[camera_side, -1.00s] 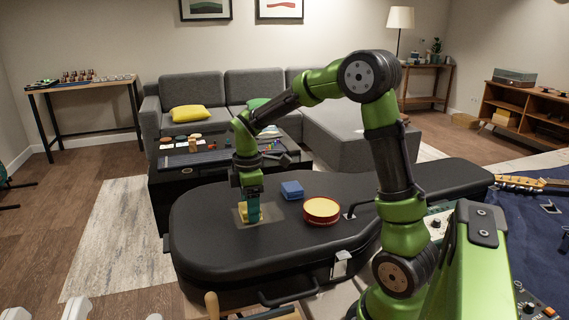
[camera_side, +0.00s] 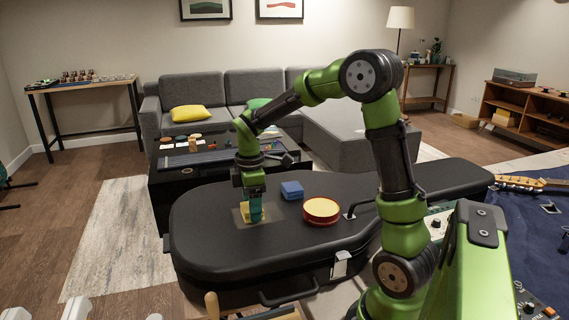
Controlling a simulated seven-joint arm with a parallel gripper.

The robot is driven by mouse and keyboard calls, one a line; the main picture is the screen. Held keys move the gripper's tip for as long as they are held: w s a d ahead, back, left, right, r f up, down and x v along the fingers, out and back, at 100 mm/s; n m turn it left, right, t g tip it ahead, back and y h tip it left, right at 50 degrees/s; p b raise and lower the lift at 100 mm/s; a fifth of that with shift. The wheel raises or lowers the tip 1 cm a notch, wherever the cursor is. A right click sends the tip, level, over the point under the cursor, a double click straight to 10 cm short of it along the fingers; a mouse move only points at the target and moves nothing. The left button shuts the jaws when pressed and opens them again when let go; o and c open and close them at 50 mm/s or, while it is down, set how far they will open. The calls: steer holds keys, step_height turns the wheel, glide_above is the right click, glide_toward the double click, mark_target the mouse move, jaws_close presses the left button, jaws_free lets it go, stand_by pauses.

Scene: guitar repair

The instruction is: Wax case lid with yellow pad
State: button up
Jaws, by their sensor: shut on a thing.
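The black guitar case lid (camera_side: 215,240) lies flat in front of my arm. The yellow pad (camera_side: 245,213) is at my gripper (camera_side: 254,217), which points down and is shut on it. The pad is low, on or just above a slightly lighter square patch (camera_side: 240,217) on the lid; I cannot tell whether it touches. The fingers hide part of the pad. A round red tin with yellow wax (camera_side: 321,209) and a blue pad (camera_side: 292,190) sit on the lid to the right of my gripper.
The case has a latch (camera_side: 340,265) and a handle (camera_side: 290,296) at its front edge. A low dark table with small items (camera_side: 200,160) stands behind the case. A guitar neck (camera_side: 520,182) lies on the blue cloth at right. The lid's left part is clear.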

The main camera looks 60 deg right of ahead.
steer(key=shift+s+d, duration=1.55)
steer(key=shift+r, duration=0.15)
step_height(320, 180, up, 8)
stand_by(0.8)
glide_above(270, 212)
steer(key=shift+a+f, duration=0.1)
steer(key=shift+f, duration=3.05)
steer(key=o, duration=0.4)
steer(key=c, duration=0.4)
